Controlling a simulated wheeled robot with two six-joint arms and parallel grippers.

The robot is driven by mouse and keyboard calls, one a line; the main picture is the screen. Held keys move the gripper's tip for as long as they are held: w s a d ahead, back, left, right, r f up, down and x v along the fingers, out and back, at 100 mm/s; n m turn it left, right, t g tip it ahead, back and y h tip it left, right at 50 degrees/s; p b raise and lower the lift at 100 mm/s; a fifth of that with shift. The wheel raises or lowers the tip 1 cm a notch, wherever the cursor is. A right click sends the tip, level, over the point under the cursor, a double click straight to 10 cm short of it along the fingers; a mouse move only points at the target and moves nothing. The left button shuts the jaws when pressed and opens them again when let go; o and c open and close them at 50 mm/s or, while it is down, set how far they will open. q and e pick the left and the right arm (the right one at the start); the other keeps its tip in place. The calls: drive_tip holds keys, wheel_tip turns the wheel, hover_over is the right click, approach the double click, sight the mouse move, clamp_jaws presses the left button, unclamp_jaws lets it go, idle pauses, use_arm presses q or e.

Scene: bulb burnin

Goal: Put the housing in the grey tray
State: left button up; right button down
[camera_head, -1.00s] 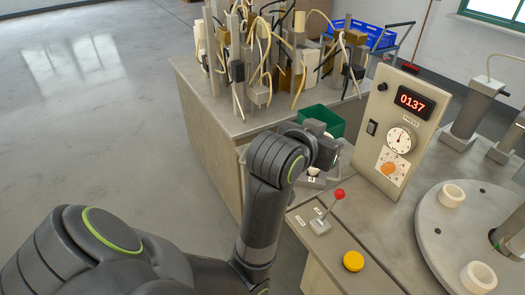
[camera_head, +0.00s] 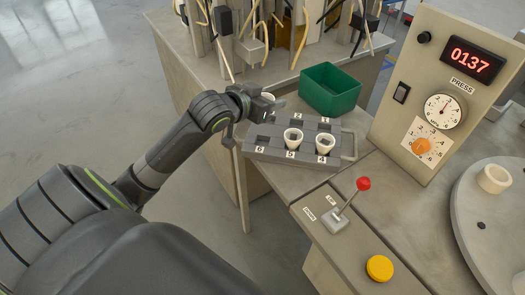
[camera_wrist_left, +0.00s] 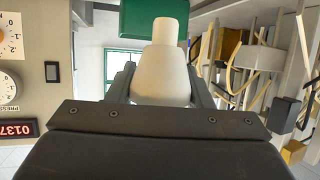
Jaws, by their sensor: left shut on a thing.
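My left gripper (camera_head: 264,104) is shut on a white housing (camera_head: 267,97), which shows small at its tip. In the left wrist view the housing (camera_wrist_left: 160,75) is a pale tapered body with a narrower neck, held between the two fingers. The grey tray (camera_head: 308,144) lies on the bench, with numbered places and a handle at its right end. My right gripper is not in view.
A green bin (camera_head: 330,90) stands behind the tray. The press panel (camera_head: 430,90) rises to the right. A red-knobbed lever (camera_head: 363,184) and a yellow button (camera_head: 379,268) are in front. Upright posts with cables crowd the back bench.

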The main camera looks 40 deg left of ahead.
use_arm(q)
drive_tip(key=f, duration=1)
drive_tip(key=shift+a+f+b, duration=0.25)
drive_tip(key=shift+b, duration=0.15)
drive_tip(key=shift+f, duration=0.1)
drive_tip(key=o, duration=0.7)
drive_tip(key=p+v, duration=0.1)
drive_tip(key=v, duration=1.1)
